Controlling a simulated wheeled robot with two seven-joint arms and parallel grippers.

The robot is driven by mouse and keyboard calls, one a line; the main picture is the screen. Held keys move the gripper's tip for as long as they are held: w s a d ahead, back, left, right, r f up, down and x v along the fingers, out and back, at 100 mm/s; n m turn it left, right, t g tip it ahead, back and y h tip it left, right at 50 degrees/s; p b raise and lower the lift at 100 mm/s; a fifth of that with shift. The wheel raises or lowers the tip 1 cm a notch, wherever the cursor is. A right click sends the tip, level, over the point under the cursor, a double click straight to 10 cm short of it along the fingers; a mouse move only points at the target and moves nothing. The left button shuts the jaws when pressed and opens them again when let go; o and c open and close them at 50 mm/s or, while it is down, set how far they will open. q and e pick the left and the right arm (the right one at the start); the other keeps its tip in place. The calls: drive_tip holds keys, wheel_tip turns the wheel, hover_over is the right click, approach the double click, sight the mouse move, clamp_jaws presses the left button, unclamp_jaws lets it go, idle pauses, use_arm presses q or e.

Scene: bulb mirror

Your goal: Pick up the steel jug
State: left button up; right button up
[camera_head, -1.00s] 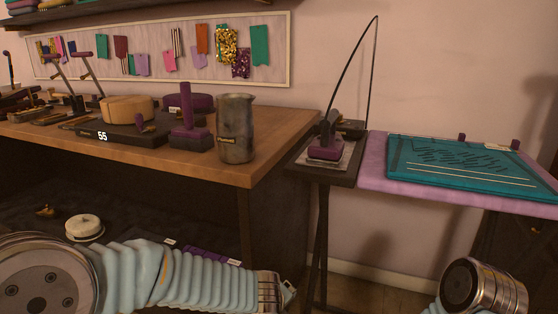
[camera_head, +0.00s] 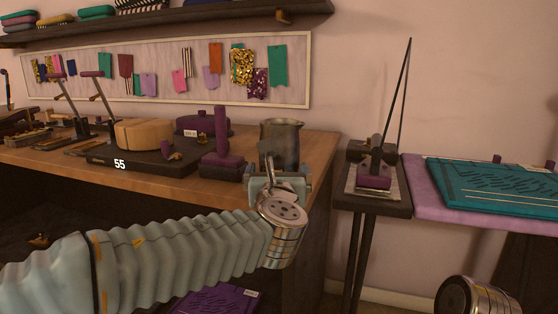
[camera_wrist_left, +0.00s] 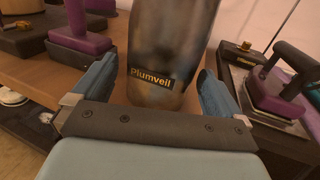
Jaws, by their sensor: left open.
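The steel jug (camera_head: 283,143) stands upright near the right front corner of the wooden bench, partly hidden by my gripper in the head view. In the left wrist view the jug (camera_wrist_left: 168,40) is a dull, mottled metal body with a dark "Plumveil" label. My left gripper (camera_head: 279,180) is in front of the jug. In the wrist view its two blue fingers (camera_wrist_left: 157,85) are open, one on each side of the jug's lower body. A gap shows beside the left finger; contact on the right is unclear. My right gripper is out of view; only part of that arm shows at the lower right.
A purple-handled press (camera_head: 221,150) stands just left of the jug. A wooden disc on a dark base marked 55 (camera_head: 120,164) lies farther left. A small stand with a purple-based tool (camera_head: 375,180) is to the right, beside a teal board (camera_head: 490,186).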

use_arm(q)
drive_tip(key=w+p, duration=0.1)
drive_tip(key=w, duration=0.4)
drive_tip(key=shift+w+d, duration=0.15)
drive_tip(key=shift+r, duration=0.15)
drive_tip(key=c, duration=1.1)
